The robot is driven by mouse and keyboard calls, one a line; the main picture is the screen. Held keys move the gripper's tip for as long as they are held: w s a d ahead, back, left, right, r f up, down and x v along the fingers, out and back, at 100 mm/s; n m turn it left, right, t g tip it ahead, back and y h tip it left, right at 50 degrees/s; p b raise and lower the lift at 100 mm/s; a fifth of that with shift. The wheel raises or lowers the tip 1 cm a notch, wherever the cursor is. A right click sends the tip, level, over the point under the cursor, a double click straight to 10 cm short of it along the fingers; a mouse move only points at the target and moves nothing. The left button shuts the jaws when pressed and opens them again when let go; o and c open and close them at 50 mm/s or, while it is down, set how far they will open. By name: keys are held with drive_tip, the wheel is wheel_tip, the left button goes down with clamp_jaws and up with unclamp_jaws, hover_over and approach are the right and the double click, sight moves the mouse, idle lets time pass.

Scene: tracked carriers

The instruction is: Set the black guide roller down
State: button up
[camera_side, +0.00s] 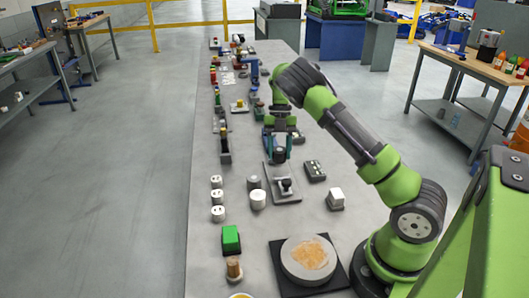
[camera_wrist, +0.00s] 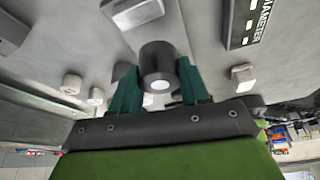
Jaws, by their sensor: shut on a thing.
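The black guide roller (camera_wrist: 157,60) is a short dark cylinder with a pale round spot on its end. It sits between the two dark green fingers of my gripper (camera_wrist: 157,72) in the wrist view. My gripper is shut on it. In the side view my gripper (camera_side: 279,152) points down over the middle of the grey table, at the far end of a grey plate (camera_side: 282,197) that carries a small dark fixture (camera_side: 286,185). The roller is hard to make out there, and I cannot tell whether it touches anything below.
A dark box with pale buttons (camera_side: 315,170) lies right of the plate. A white block (camera_side: 336,199), a green block (camera_side: 231,238) and a round grey disc (camera_side: 290,268) are nearer.

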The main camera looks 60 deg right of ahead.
sight(278, 158)
drive_tip(key=shift+w+d, duration=0.25)
drive_tip(key=shift+w, duration=0.1)
wheel_tip(278, 158, down, 4)
drive_tip(key=shift+r, duration=0.2)
drive_tip(key=o, duration=1.3)
drive_tip(key=shift+o, duration=0.2)
